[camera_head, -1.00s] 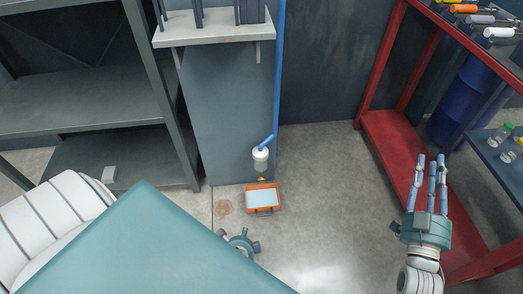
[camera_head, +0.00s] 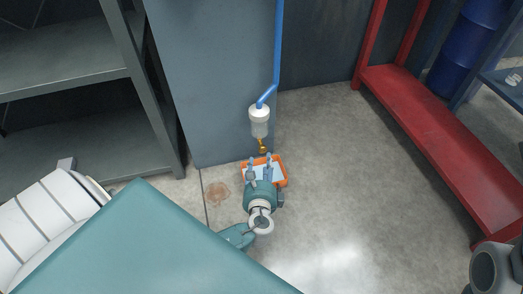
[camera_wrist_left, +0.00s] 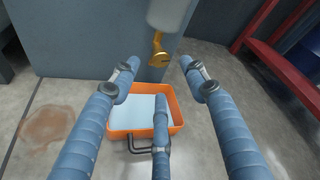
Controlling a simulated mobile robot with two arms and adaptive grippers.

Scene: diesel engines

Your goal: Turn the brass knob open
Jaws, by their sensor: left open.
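The brass knob (camera_head: 262,146) sits under a white and clear filter bowl (camera_head: 259,120) at the lower end of a blue pipe. In the left wrist view the brass knob (camera_wrist_left: 159,55) shows just beyond my fingertips, near the top middle. My left gripper (camera_head: 260,163) is open, its three blue fingers spread and empty, and it points at the knob without visibly touching it. It also shows large in the left wrist view (camera_wrist_left: 155,80). My right gripper is not in view; only a grey part of my right arm shows at the lower right.
An orange tray (camera_head: 283,178) with a pale inside lies on the floor below the knob, partly behind my left gripper. A grey shelf (camera_head: 70,80) stands left, a red rack (camera_head: 440,135) right. A brown stain (camera_head: 217,193) marks the floor. Floor right of the tray is clear.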

